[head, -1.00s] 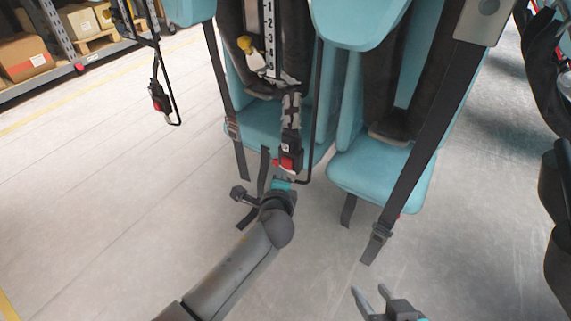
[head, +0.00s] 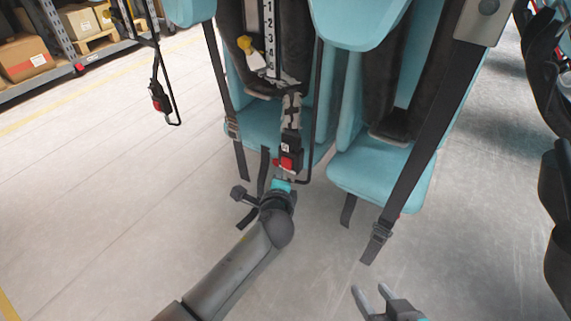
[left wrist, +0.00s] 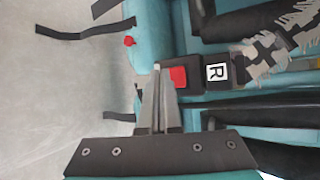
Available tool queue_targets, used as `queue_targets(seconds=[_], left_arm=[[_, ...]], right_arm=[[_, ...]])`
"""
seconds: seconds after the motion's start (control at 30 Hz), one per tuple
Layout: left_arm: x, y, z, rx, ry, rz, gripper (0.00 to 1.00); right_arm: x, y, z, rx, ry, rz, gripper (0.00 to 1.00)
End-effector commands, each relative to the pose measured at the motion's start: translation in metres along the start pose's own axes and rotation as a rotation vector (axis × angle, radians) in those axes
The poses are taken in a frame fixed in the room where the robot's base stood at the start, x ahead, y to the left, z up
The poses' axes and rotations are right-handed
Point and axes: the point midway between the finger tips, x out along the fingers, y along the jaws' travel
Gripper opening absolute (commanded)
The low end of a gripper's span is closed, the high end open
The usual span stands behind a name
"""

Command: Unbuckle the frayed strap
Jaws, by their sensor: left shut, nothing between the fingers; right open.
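The frayed strap (head: 291,110) hangs down the front of the middle seat, with ragged grey and black patches. It also shows in the left wrist view (left wrist: 276,45), with loose threads at its edges. The buckle in the head view (head: 291,144) looks closed. My left gripper (left wrist: 158,70) is shut and empty, its fingertips at the button's left edge; I cannot tell whether they touch it. My right gripper (head: 371,290) is open and empty at the lower right, away from the seats.
Teal seats (head: 378,180) with dark loose straps (head: 376,242) stand around the buckle. A thin black bar runs down just right of the frayed strap. Another buckle (head: 160,97) hangs at the left. Shelves with boxes (head: 25,58) stand far left. The floor at left is clear.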

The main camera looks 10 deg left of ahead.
Motion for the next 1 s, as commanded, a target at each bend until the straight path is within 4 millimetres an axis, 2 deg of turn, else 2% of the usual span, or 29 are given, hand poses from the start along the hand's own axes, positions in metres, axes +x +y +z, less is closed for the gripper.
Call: queue_targets(seconds=[1.0], left_arm=[[0.0102, -0.0059, -0.0057, -0.001, 0.000, -0.001, 0.00]], right_arm=[[0.0008, 0.0003, 0.0003, -0.001, 0.001, 0.000, 0.50]])
